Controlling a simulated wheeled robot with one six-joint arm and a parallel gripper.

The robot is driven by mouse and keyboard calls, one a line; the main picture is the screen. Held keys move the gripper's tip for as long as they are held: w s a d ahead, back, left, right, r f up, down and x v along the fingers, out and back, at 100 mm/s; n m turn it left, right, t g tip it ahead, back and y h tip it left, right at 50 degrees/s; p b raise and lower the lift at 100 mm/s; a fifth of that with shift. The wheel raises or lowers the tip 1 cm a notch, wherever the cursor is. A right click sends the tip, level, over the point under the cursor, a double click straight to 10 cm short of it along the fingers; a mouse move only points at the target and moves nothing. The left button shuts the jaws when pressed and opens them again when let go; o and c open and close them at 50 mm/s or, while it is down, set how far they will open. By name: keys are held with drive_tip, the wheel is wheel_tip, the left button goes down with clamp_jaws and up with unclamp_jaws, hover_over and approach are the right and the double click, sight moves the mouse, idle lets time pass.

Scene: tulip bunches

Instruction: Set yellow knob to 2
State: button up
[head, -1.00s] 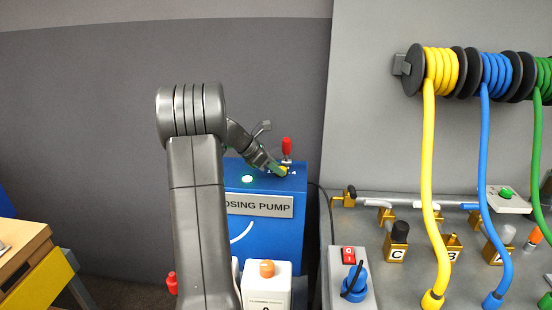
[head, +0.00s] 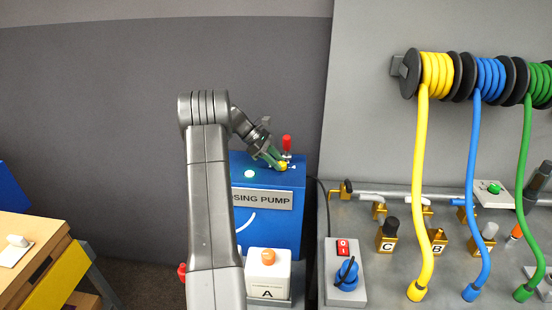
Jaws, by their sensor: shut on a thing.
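The yellow knob (head: 283,166) sits on top of the blue dosing pump (head: 269,222), near its right end. My gripper (head: 279,163) reaches it from the upper left and is shut on the knob. The fingers cover part of the knob, and its pointer cannot be made out. The numbers around the knob are too small or hidden to read. My arm covers the left part of the pump and its "DOSING PUMP" label (head: 263,198).
A red-handled lever (head: 286,144) stands just behind the knob. A white button (head: 249,173) is on the pump top. A white container marked A (head: 268,275) stands in front. A red switch box (head: 343,266) and hanging hoses (head: 420,190) are at right.

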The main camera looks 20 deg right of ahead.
idle(0.3)
drive_tip(key=o, duration=1)
drive_tip(key=shift+r, duration=0.1)
drive_tip(key=shift+b, duration=0.35)
